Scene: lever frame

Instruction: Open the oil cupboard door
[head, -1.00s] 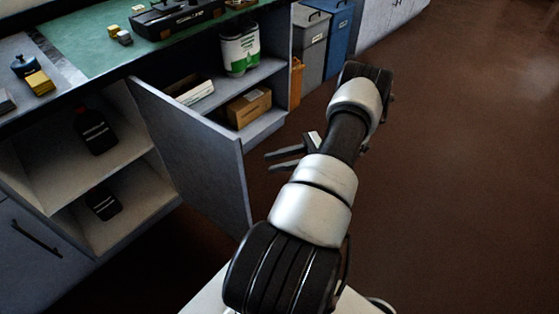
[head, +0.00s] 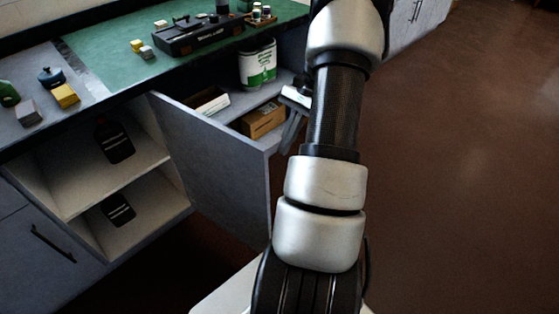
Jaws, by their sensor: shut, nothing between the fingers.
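The oil cupboard (head: 88,185) stands open, with dark oil bottles on its two shelves: one bottle (head: 115,142) above and another bottle (head: 118,210) below. A grey door (head: 218,175) stands swung out at the right side of this opening, its free edge towards me. My gripper (head: 288,140) is beyond the door's upper free corner, partly behind my arm, with its fingers pointing down. The fingers look close together and hold nothing. I cannot tell whether they touch the door. No handle shows on the door's visible face.
Right of the door, open shelves hold a green-and-white can (head: 257,65) and a cardboard box (head: 263,120). The green-topped bench (head: 105,65) above carries a black case (head: 195,35) and small blocks. A closed front with a dark handle (head: 52,243) is lower left. The brown floor at right is clear.

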